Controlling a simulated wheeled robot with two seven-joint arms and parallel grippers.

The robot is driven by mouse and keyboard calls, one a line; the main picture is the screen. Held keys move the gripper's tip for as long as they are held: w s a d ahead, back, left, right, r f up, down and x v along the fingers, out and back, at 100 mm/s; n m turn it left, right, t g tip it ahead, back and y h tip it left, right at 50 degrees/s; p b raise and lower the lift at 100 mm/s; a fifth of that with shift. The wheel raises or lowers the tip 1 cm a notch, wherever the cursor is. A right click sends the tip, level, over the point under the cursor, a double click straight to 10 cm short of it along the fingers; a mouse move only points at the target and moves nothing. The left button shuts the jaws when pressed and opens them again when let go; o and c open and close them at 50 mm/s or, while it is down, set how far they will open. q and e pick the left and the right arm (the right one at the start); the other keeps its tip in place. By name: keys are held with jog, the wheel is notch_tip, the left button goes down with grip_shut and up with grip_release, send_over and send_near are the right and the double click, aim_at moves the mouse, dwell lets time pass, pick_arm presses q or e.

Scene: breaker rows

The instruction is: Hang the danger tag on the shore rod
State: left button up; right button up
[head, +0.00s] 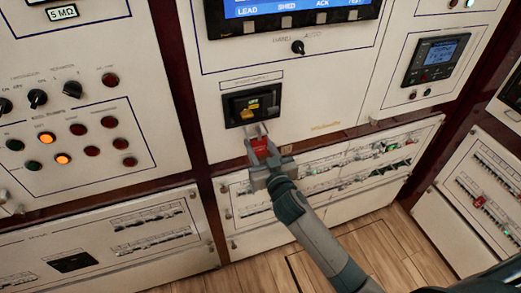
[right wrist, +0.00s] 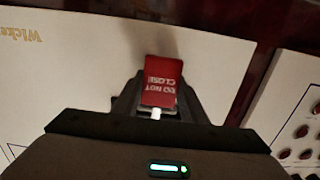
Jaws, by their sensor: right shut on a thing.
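The danger tag (head: 261,148) is a small red plate held in my right gripper (head: 257,134). In the right wrist view the tag (right wrist: 162,82) shows white "DO NOT CLOSE" lettering, upside down, between the dark fingers of the gripper (right wrist: 160,90). The gripper is shut on it in front of the white cabinet panel, just below a black-framed recess (head: 232,108) with yellow parts inside. I cannot make out which part is the shore rod. Whether the tag touches anything on the panel is unclear. My left gripper is not in view.
A display (head: 290,8) and a black knob (head: 298,47) sit above the recess. Breaker rows (head: 345,172) lie below and right of my gripper. A lamp-and-button panel (head: 75,130) is at left. Another small red piece (head: 478,201) is on the right-hand breaker panel.

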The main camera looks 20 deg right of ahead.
jog(key=shift+f, duration=0.55)
jog(key=o, duration=1.1)
jog(key=shift+s, duration=0.15)
jog(key=s+b, duration=0.5)
jog(key=s, duration=1.2)
jog(key=shift+d+r, duration=0.3)
jog(key=shift+r, duration=0.15)
jog(key=shift+s, duration=0.1)
